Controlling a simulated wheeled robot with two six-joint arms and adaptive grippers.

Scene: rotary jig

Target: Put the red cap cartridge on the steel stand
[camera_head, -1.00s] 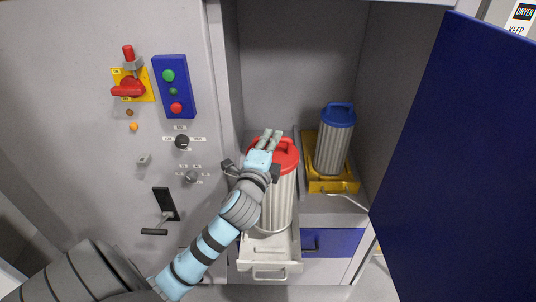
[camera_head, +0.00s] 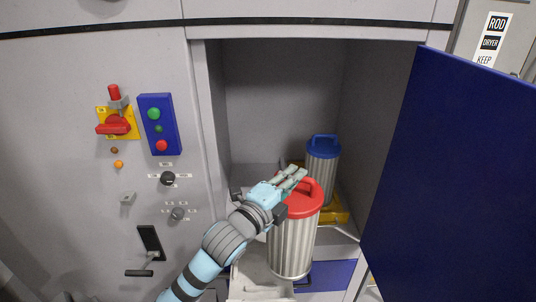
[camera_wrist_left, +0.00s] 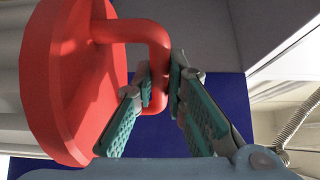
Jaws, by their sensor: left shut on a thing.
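The red cap cartridge (camera_head: 293,245) is a ribbed pale cylinder with a red lid and a red loop handle. My left gripper (camera_head: 298,175) is shut on that handle and holds the cartridge upright in front of the cabinet opening. In the left wrist view the handle (camera_wrist_left: 158,70) lies between the two fingers (camera_wrist_left: 158,88), beside the red lid (camera_wrist_left: 75,75). A pale drawer-like tray (camera_head: 262,283) shows below the cartridge, partly hidden by it and my arm. I cannot tell which part is the steel stand. My right gripper is not in view.
A blue-capped cartridge (camera_head: 322,165) stands on a yellow base (camera_head: 335,212) behind the red one, inside the cabinet. An open blue door (camera_head: 435,180) bounds the right. A control panel with a red switch (camera_head: 115,125) and buttons is at left.

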